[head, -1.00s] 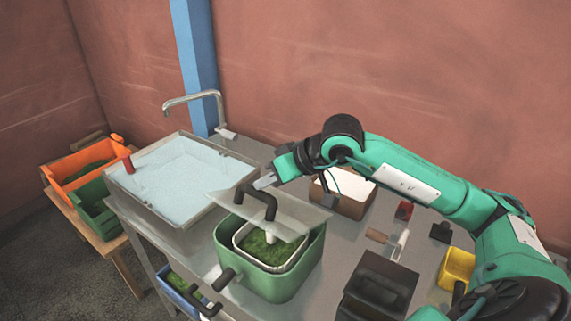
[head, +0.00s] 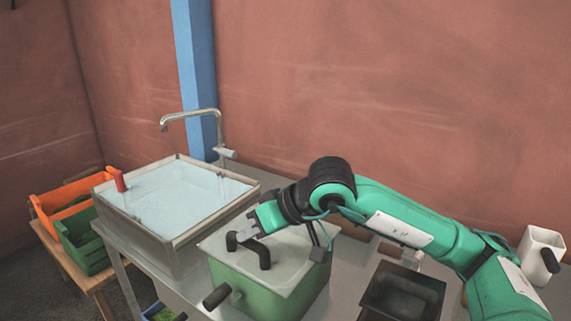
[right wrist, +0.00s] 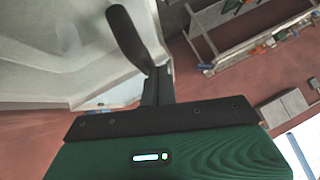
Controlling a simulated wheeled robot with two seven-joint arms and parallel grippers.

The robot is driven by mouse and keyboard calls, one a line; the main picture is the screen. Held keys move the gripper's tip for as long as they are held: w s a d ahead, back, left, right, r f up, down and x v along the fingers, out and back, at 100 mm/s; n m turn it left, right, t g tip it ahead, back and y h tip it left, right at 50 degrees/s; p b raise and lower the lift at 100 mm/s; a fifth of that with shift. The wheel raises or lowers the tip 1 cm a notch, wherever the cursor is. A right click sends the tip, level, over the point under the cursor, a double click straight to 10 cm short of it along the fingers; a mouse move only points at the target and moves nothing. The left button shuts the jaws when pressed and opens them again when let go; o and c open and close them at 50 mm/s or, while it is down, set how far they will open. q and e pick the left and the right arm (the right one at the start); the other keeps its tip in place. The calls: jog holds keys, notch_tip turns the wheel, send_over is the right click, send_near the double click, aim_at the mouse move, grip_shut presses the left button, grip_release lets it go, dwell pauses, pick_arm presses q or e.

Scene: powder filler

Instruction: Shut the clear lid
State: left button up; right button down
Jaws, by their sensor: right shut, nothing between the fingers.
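The clear lid (head: 286,260) lies across the top of the green box (head: 255,293), flat or nearly flat; I cannot tell whether its edges touch the rim all round. A black bent handle (head: 264,256) stands on the lid. My right gripper (head: 246,236) is shut and empty, beside the handle and low over the lid; I cannot tell whether it touches. In the right wrist view, a dark finger of my right gripper (right wrist: 132,42) shows in front of a pale, blurred surface. My left gripper is not in view.
A steel sink (head: 170,197) with a tap (head: 218,128) stands to the left. A dark open bin (head: 403,292) stands right of the green box. A white jug (head: 540,256) is at the far right. Orange (head: 62,198) and green (head: 84,240) crates stand far left.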

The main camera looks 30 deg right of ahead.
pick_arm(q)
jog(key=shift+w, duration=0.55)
pick_arm(e)
jog(key=shift+s+a+f, duration=0.1)
jog(key=shift+a+f, duration=0.05)
jog(key=shift+f, duration=0.2)
jog(key=shift+r, duration=0.1)
